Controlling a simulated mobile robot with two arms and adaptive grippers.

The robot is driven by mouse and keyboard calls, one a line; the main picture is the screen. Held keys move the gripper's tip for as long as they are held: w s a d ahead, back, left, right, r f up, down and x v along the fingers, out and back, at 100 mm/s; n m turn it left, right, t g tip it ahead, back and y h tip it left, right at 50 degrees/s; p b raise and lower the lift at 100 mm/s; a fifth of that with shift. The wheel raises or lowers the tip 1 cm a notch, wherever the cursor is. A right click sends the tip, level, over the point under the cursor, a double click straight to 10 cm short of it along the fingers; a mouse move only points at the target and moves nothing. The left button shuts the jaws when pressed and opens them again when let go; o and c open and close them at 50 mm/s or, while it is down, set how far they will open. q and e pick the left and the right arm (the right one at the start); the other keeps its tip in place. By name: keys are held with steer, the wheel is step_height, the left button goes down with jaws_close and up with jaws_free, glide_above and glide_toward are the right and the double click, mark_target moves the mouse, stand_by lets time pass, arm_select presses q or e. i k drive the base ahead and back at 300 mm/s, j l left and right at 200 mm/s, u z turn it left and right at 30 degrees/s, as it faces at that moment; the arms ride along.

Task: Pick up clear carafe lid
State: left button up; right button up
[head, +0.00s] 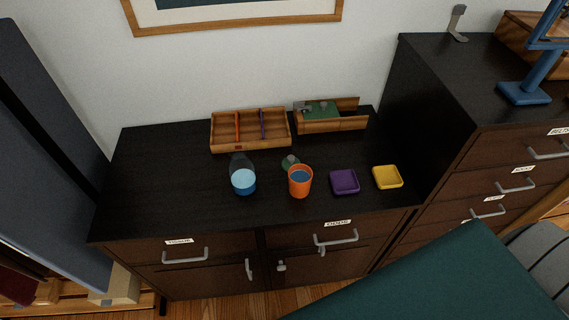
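A clear carafe (243,180) with blue contents stands on the dark cabinet top, left of the middle. Just right of it, behind an orange cup (300,181), is a small round greenish piece with a knob (290,161). It looks like a lid lying on the cabinet top, and the cup hides part of its front. It is apart from the carafe. Neither of my grippers is in view.
Behind are a divided wooden tray (250,146) and a wooden box (332,123). A purple dish (344,182) and a yellow dish (387,177) sit right of the cup. The cabinet top's left side is clear. A taller cabinet (440,95) rises at right.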

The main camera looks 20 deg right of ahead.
mark_target(290, 160)
steer(key=i+j+z, duration=0.15)
steer(key=j+z, duration=0.15)
steer(key=z, duration=0.15)
steer(key=j+z, duration=0.45)
steer(key=i+l, duration=0.1)
